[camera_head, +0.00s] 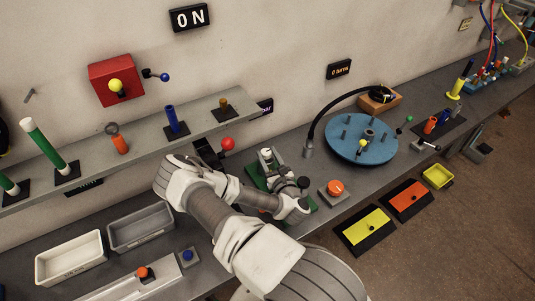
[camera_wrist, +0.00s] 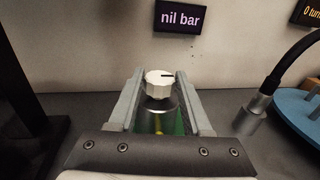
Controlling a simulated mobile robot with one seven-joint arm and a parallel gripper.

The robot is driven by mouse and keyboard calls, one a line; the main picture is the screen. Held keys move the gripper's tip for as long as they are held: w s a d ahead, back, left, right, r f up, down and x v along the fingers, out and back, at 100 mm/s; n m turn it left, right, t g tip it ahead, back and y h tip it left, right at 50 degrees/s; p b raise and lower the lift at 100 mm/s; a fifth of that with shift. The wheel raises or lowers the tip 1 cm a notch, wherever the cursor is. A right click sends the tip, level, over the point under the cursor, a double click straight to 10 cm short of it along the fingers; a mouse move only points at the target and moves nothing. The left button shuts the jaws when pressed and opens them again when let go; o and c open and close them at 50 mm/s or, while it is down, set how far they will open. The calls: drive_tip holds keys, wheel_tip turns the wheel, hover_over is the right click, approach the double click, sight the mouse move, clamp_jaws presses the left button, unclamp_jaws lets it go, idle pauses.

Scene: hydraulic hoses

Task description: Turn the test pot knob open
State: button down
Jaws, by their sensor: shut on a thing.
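The white ribbed test pot knob (camera_wrist: 160,83) sits on top of a grey metal pot (camera_wrist: 157,117). A dark mark on the knob's top points to the right. My gripper (camera_wrist: 160,77) is shut on the knob, with one finger on its left and one on its right. In the head view the knob (camera_head: 266,152) shows as a small white top above the green base plate (camera_head: 256,180), and my gripper (camera_head: 276,172) reaches it from the front. My arm hides part of the plate. A display reading "nil bar" (camera_wrist: 182,17) hangs on the wall behind.
A red ball (camera_head: 228,144) stands left of the pot. An orange button (camera_head: 335,187) is to the right. A blue round table (camera_head: 362,140) and a black hose (camera_head: 325,115) stand farther right. A grey shelf (camera_head: 145,135) runs along the wall above two trays.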

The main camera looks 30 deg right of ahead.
sight(269, 155)
drive_tip(key=shift+r, duration=0.1)
drive_tip(key=shift+c, duration=1.7)
unclamp_jaws()
drive_tip(key=r, duration=0.4)
drive_tip(key=shift+s+d+r, duration=0.15)
drive_tip(key=shift+d+r, duration=0.05)
drive_tip(key=shift+r, duration=0.05)
drive_tip(key=s+d+r, duration=0.6)
drive_tip(key=s, duration=0.3)
drive_tip(key=shift+s+r, duration=0.25)
drive_tip(key=shift+s, duration=0.1)
